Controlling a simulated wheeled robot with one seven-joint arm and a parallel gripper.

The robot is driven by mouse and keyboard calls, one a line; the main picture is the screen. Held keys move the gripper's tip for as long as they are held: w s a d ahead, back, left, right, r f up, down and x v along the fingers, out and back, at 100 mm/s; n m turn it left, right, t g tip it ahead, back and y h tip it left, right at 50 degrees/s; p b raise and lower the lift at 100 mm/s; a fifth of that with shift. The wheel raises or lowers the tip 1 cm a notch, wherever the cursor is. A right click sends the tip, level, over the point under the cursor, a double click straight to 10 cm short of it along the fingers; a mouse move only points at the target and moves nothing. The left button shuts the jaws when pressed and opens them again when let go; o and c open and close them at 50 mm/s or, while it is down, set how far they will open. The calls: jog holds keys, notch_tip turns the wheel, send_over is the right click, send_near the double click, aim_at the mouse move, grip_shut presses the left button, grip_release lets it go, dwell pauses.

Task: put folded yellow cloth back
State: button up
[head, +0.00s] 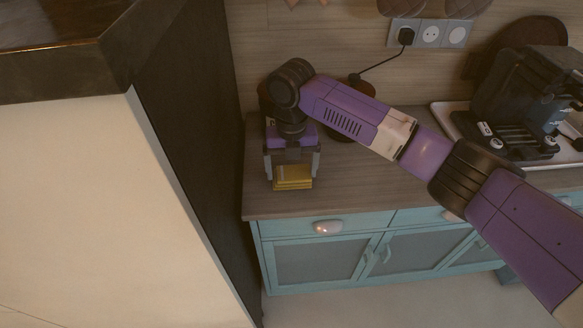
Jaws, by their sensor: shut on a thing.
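The folded yellow cloth (293,177) is a small yellow block of stacked layers at the left end of the wooden counter (345,195). My gripper (292,172) points down over it, with one grey finger on each side. It is shut on the cloth. I cannot tell whether the cloth rests on the counter or is held just above it. My purple arm reaches in from the right and hides part of the counter behind it.
A dark tall side panel (190,130) stands close left of my gripper. A black coffee machine (520,95) stands on a white tray (455,115) at the right. Teal cabinets (415,245) are below the counter. A plugged cable (380,65) hangs behind my arm.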

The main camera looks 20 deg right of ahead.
aim_at(291, 172)
jog(key=shift+f, duration=0.1)
jog(key=o, duration=1.1)
jog(key=shift+c, duration=0.2)
notch_tip(291, 172, up, 12)
jog(key=b, duration=0.1)
